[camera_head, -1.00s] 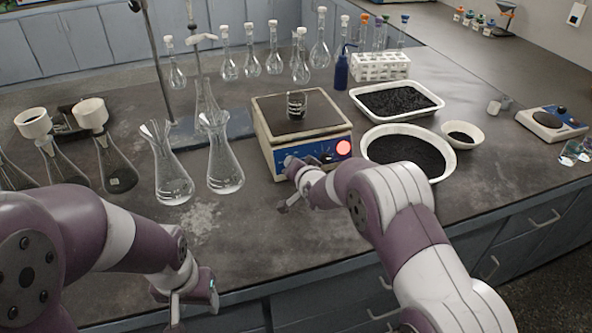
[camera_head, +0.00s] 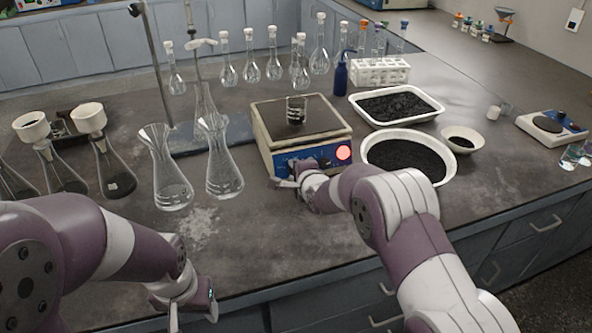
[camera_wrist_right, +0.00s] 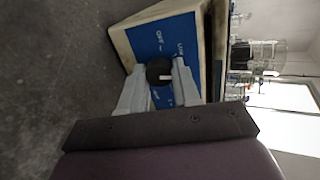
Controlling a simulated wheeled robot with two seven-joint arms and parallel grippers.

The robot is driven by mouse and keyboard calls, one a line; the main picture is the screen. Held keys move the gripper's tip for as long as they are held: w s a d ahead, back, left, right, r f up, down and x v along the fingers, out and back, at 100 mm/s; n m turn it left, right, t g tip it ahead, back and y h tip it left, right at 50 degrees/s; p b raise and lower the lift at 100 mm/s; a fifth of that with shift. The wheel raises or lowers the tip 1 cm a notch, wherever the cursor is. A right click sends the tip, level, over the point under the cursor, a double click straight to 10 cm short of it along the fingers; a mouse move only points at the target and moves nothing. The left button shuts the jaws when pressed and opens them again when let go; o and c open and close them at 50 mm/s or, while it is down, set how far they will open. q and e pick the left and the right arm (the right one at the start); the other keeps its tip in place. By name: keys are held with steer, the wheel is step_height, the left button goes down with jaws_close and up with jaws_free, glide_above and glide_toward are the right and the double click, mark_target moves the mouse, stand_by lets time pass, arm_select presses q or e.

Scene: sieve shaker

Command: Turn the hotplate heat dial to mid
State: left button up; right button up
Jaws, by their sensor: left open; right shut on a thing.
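The hotplate (camera_head: 265,120) stands mid-bench with a blue front panel and a lit red light (camera_head: 343,153). Its black heat dial (camera_wrist_right: 158,70) shows in the right wrist view between my right gripper's fingers, with a short white mark pointing to the right there. The panel has white lettering beside the dial, partly hidden. My right gripper (camera_head: 296,176) is shut on the dial at the front panel; it also shows in the right wrist view (camera_wrist_right: 158,84). My left gripper (camera_head: 196,302) is open and empty, low over the bench's front edge.
A small beaker (camera_head: 297,110) with dark contents stands on the hotplate. Two empty flasks (camera_head: 222,170) stand to its left. A white tray (camera_head: 437,106) and a round bowl (camera_head: 447,170) of black grains sit close on the right. The bench front is clear.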

steer(key=shift+m, duration=1.1)
steer(key=shift+p, duration=0.3)
steer(key=shift+f, duration=0.1)
steer(key=o, duration=1.1)
steer(key=shift+c, duration=0.2)
steer(key=v, duration=1.3)
steer(key=shift+w+f, duration=0.1)
